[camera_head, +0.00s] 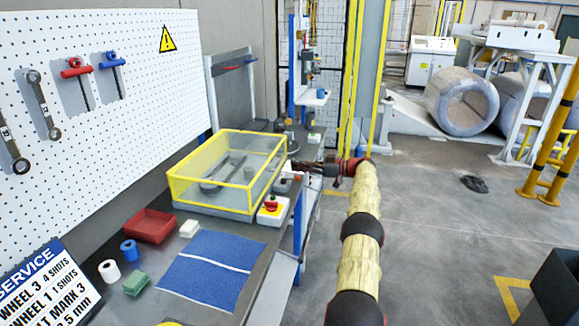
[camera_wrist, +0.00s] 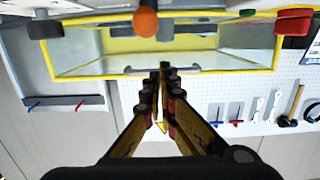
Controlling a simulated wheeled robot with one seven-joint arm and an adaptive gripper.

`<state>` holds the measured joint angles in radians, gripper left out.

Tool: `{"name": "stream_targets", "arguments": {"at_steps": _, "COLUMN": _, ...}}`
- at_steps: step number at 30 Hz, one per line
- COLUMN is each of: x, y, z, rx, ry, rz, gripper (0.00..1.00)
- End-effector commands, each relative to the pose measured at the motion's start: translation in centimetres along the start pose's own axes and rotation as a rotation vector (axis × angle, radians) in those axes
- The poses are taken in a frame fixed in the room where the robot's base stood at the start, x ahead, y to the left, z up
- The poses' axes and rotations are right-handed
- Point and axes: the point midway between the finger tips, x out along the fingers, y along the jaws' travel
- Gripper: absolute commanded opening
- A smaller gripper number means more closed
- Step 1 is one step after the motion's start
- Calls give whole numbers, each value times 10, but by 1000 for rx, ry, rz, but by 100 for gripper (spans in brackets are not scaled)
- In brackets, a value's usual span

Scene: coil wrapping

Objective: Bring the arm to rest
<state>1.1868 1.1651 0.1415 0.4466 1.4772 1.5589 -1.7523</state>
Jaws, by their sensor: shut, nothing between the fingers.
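My arm reaches forward along the right side of the workbench and bends left at its far end. My gripper (camera_head: 299,167) is at the right side of the yellow-framed clear box (camera_head: 219,187), above the bench edge; I cannot tell whether it touches the box. In the wrist view, which looks upside down, the two fingers of my gripper (camera_wrist: 160,72) come together at their tips, empty, in front of the same box (camera_wrist: 95,68).
A white pegboard (camera_head: 130,110) stands behind. Open floor (camera_head: 430,235) lies right of my arm, with a dark bin (camera_head: 556,287) there.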

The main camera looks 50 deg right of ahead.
Motion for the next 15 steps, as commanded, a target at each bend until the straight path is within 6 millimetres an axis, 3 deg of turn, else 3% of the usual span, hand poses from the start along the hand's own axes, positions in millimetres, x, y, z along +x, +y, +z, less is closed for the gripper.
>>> {"name": "stream_targets", "arguments": {"at_steps": 6, "x": -46, "y": 1, "z": 0, "rx": -1, "ry": 0, "rz": 3, "gripper": 0}}
{"name": "stream_targets", "arguments": {"at_steps": 15, "x": -76, "y": 0, "z": 0, "rx": -1, "ry": 1, "rz": 0, "gripper": 0}}
